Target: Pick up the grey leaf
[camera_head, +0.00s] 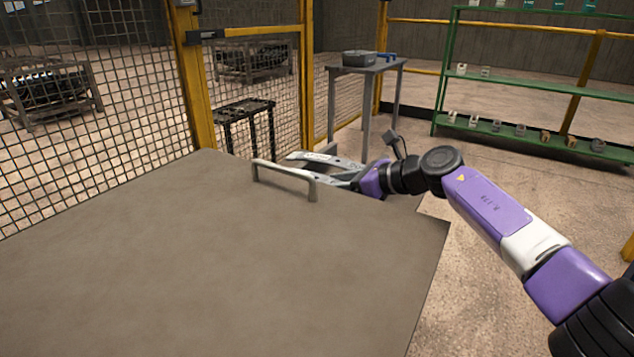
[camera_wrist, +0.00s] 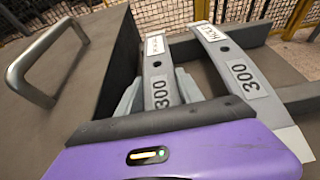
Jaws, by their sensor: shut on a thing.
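Two grey leaves with white labels and the number 300 lie side by side in the wrist view: a left grey leaf (camera_wrist: 158,70) and a right grey leaf (camera_wrist: 232,62). My gripper (camera_wrist: 160,92) has one finger on each side of the left leaf and is shut on it. The right leaf is outside the fingers. In the head view my gripper (camera_head: 342,174) is just beyond the handle, by the far edge of the grey top. A pale leaf (camera_head: 322,157) shows there, but which one it is I cannot tell. The gripped part of the leaf is partly hidden.
A wide grey top (camera_head: 180,260) with a raised handle (camera_head: 285,176) stands close before the gripper. Dark rack bars (camera_wrist: 262,32) border the leaves. A mesh fence (camera_head: 90,120), a small table (camera_head: 368,68) and a green shelf (camera_head: 530,85) stand farther back.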

